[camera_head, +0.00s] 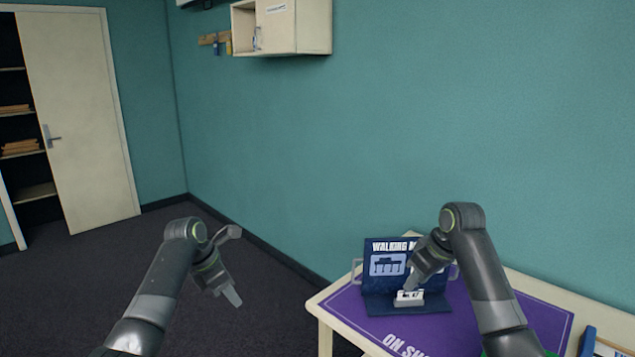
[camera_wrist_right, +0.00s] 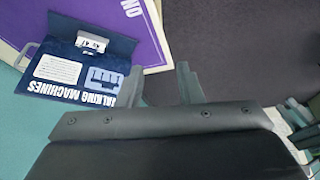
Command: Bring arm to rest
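My right gripper (camera_head: 414,284) appears in front of a dark blue folding display (camera_head: 386,265) lettered "WALKING M…" in the head view. In the right wrist view my right gripper (camera_wrist_right: 161,88) has its two fingers apart with nothing between them. A small white object (camera_head: 409,298) sits on the display's base; in the right wrist view this white object (camera_wrist_right: 92,41) is clear of the fingers. My left gripper (camera_head: 228,293) hangs over the floor to the left of the table, pointing down; I see nothing held, and its finger gap is unclear.
The display stands on a purple mat (camera_head: 345,307) on a pale table (camera_head: 318,311). A blue and white item (camera_head: 588,342) is at the table's right. A wall cabinet (camera_head: 298,27) hangs above. An open cupboard door (camera_head: 80,130) is at the left. The dark floor (camera_head: 90,270) is clear there.

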